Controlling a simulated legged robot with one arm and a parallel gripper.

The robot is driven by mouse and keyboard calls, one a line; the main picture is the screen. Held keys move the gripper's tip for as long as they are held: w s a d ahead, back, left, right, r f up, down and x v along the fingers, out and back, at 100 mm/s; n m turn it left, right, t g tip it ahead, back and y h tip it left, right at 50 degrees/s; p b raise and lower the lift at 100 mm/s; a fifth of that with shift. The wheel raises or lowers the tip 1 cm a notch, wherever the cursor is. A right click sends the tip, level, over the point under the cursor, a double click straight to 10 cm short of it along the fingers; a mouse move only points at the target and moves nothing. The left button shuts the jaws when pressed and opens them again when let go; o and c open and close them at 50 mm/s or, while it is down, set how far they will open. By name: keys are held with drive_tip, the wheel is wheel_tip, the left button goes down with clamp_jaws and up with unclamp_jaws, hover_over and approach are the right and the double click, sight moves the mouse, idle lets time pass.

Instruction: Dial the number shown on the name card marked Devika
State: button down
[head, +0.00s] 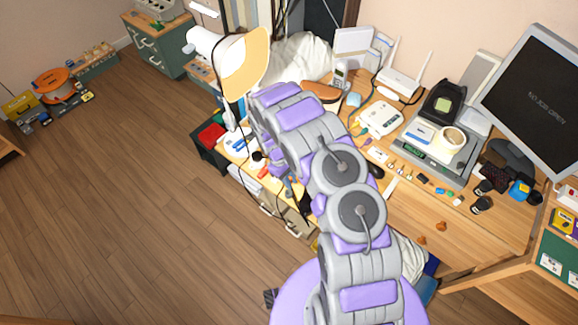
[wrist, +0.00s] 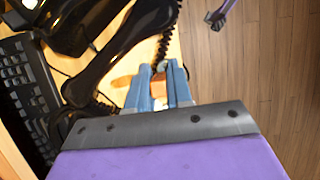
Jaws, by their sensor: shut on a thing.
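My gripper (wrist: 163,72) points down over the desk edge in the wrist view, its blue fingers close together. A black coiled cord (wrist: 168,35) runs down between its fingertips, and the fingers appear shut on it. A large black curved handset-like object (wrist: 105,65) lies just left of the fingers. In the head view my arm hides most of the area around the gripper. A white desk phone (head: 380,119) and an upright cordless handset (head: 341,75) stand on the desk. No card with the name Devika is readable.
A monitor (head: 540,100) and a scale with a cup (head: 453,139) fill the desk's right side. A black keyboard (wrist: 25,85) lies left in the wrist view. A lamp (head: 245,65) stands behind my arm. The wooden floor (head: 130,190) at left is clear.

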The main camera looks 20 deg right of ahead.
sight(292, 195)
drive_tip(key=shift+a+f+b, duration=0.2)
drive_tip(key=shift+f+b, duration=0.15)
drive_tip(key=shift+f, duration=0.55)
drive_tip(key=shift+f+b, duration=0.65)
drive_tip(key=shift+f, duration=0.45)
drive_tip(key=shift+s+f+b, duration=0.1)
drive_tip(key=shift+f+b, duration=0.2)
drive_tip(key=shift+f, duration=0.9)
idle(0.7)
drive_tip(key=c, duration=0.9)
unclamp_jaws()
drive_tip(key=shift+c, duration=0.2)
drive_tip(key=p+v, duration=0.2)
drive_tip(key=v, duration=1.5)
drive_tip(key=shift+r, duration=0.2)
